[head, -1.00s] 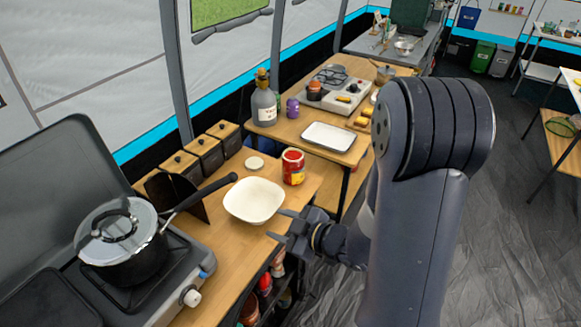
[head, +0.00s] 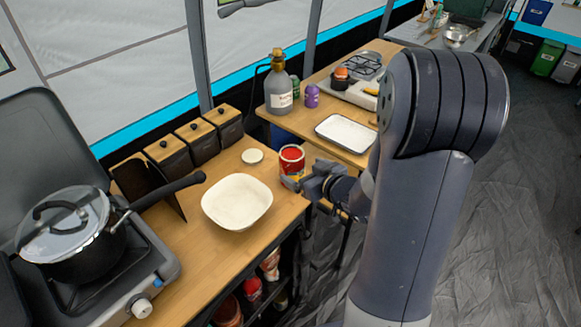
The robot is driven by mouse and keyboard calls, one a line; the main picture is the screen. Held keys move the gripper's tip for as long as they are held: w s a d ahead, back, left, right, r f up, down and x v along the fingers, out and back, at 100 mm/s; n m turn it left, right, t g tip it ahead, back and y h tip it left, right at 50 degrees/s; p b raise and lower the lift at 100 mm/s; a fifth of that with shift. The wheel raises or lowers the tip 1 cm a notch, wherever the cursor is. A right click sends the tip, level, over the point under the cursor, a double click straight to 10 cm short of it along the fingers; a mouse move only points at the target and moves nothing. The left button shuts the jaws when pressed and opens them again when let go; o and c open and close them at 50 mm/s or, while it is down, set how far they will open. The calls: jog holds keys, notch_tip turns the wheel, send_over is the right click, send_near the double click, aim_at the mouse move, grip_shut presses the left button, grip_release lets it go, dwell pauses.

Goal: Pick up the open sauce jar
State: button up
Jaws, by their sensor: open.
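The open sauce jar (head: 291,161) stands upright on the wooden counter, near its right edge. It has a red and yellow label, and red sauce shows at its open top. A round white lid (head: 252,156) lies on the counter to its left. My gripper (head: 300,182) is at the jar's lower right side, with its fingers open. One finger overlaps the jar's lower front in the picture. I cannot tell whether it touches the jar, and the other finger is hard to make out.
A white square bowl (head: 237,201) sits just left of and nearer than the jar. A pot (head: 75,240) on a stove has its handle reaching toward the bowl. Wooden-topped canisters (head: 196,140) line the back. A white tray (head: 346,133) lies on the table beyond.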

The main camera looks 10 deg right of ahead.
jog(key=shift+p+x, duration=0.35)
jog(key=shift+x, duration=3.1)
jog(key=shift+s, duration=0.1)
jog(key=shift+r, duration=0.1)
jog(key=c, duration=1.5)
